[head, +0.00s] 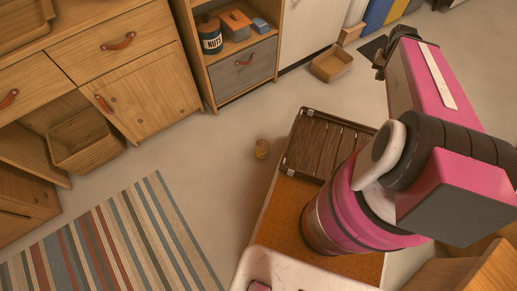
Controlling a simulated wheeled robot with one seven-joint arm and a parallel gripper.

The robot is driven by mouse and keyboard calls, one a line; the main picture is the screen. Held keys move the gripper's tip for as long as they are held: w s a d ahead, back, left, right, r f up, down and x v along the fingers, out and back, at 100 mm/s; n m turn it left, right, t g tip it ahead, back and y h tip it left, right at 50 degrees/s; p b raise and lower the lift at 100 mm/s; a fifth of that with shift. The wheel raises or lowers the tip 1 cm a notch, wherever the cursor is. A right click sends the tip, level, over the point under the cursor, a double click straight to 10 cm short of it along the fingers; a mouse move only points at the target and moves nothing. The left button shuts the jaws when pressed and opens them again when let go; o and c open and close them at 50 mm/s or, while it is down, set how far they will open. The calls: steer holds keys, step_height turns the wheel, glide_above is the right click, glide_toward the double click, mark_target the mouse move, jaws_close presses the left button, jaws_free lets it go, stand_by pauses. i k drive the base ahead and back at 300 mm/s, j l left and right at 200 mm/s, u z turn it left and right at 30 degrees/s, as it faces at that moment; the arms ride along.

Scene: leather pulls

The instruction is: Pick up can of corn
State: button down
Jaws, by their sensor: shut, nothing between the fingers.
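My gripper (381,60) is the dark end of my pink arm at the upper right. The fingertips are small and partly hidden by the arm.
Wooden cabinets (150,85) line the back left. A jar marked NUTS (210,36) stands on a shelf. An open wooden box (332,65) and a striped rug (120,245) lie on the floor.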

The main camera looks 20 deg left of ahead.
mark_target(263, 145)
steer(key=k+u, duration=0.6)
steer(key=k+j+u, duration=0.1)
steer(key=u, duration=0.65)
steer(key=k+j, duration=0.15)
steer(key=j, duration=0.25)
steer(key=k+j+z, duration=0.1)
steer(key=j, duration=0.25)
steer(key=k+j, duration=0.2)
steer(key=j, duration=0.15)
steer(key=k+j, duration=0.2)
steer(key=j, duration=0.2)
steer(key=i+z, duration=0.05)
